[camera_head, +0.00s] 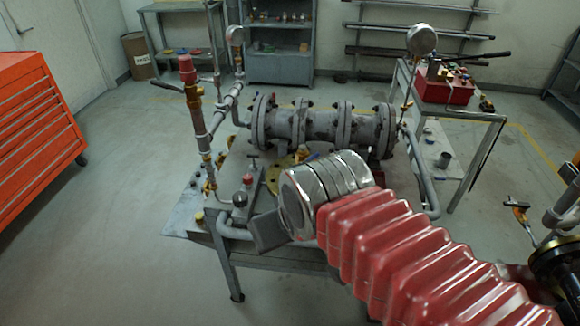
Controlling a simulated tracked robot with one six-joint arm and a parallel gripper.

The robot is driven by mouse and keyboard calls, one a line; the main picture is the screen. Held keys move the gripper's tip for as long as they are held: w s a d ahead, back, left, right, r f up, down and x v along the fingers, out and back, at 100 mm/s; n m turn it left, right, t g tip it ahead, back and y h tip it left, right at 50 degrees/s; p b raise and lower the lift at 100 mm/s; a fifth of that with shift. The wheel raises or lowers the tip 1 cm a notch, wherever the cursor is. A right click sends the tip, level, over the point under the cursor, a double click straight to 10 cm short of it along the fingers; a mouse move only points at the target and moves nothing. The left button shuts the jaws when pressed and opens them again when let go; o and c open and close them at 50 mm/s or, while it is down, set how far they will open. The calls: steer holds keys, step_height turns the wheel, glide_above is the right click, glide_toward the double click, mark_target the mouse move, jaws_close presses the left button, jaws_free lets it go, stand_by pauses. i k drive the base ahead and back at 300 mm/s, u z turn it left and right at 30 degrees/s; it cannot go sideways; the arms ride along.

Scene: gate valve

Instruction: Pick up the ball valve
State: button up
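My gripper (268,230) is at the end of my silver wrist, low in the middle of the picture. Only a dark grey flat part of it shows, in front of the workbench (185,220), so I cannot tell whether it is open or shut. I see nothing held in it. I cannot single out the ball valve for certain. Small fittings (243,190) with red and dark tops stand on the bench just above my gripper. Brass-coloured parts (208,172) are at the bench's left side. My wrist and red bellows hide part of the bench.
A grey flanged pipe assembly (322,127) spans the bench. An upright pipe (196,120) stands at its left. A red toolbox (444,88) with small parts sits on a side table. A red cabinet (38,125) is at left. The floor at left is clear.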

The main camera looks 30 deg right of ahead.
mark_target(302, 153)
steer(key=z, duration=0.05)
steer(key=i, duration=0.95)
steer(key=u, duration=0.05)
